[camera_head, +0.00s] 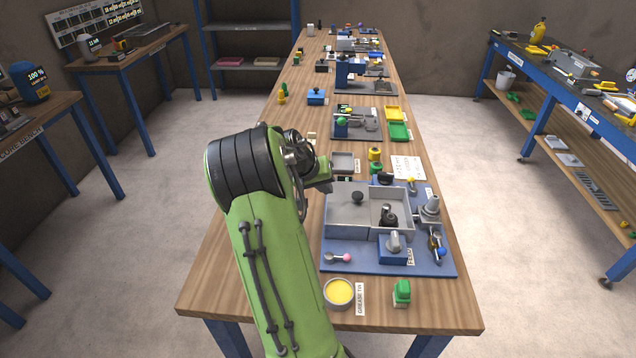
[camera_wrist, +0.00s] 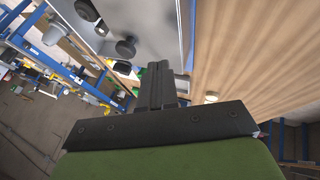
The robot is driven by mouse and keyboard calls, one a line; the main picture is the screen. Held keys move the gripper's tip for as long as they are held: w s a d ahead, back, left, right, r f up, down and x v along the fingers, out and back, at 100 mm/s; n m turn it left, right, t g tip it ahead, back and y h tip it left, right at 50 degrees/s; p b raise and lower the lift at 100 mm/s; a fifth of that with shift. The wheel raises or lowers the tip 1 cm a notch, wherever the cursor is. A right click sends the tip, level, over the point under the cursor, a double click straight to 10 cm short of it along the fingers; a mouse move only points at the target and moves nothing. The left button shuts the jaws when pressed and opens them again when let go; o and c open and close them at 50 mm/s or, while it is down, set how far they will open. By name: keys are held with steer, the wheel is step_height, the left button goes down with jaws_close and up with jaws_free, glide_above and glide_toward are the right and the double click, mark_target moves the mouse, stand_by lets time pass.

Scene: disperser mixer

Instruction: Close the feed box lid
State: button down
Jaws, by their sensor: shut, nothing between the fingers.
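A small blue box (camera_head: 393,250) with a FEED label (camera_head: 410,256) stands at the front of the blue baseplate (camera_head: 340,262). A grey upright piece shows at its top, and I cannot clearly make out its lid's position. Behind it is a wide grey housing (camera_head: 340,225) with a black knob (camera_head: 357,197) on its left part. My gripper (camera_wrist: 156,70) is shut and empty, its fingers pressed together in the wrist view. A grey panel (camera_wrist: 150,18) with black knobs (camera_wrist: 125,48) shows beyond them. In the head view my arm hides most of the gripper, left of the housing.
A grease tin (camera_head: 339,293) and a green block (camera_head: 401,293) sit in front of the baseplate. A grey tray (camera_head: 343,162) and a paper sheet (camera_head: 408,168) lie behind it. The table's left front area (camera_head: 215,285) is bare.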

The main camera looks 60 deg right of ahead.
mark_target(344, 205)
steer(key=x, duration=0.4)
steer(key=shift+s+r, duration=0.1)
steer(key=shift+s, duration=0.1)
steer(key=shift+s+d, duration=0.7)
steer(key=shift+s, duration=0.35)
steer(key=shift+s+d, duration=0.2)
steer(key=shift+s, duration=0.1)
steer(key=s+d, duration=0.2)
steer(key=s, duration=0.1)
steer(key=s+d+b, duration=0.1)
steer(key=s, duration=0.3)
steer(key=s+d+b, duration=0.1)
steer(key=s+d, duration=0.1)
steer(key=s, duration=0.2)
steer(key=shift+s+d, duration=0.15)
steer(key=shift+d, duration=0.15)
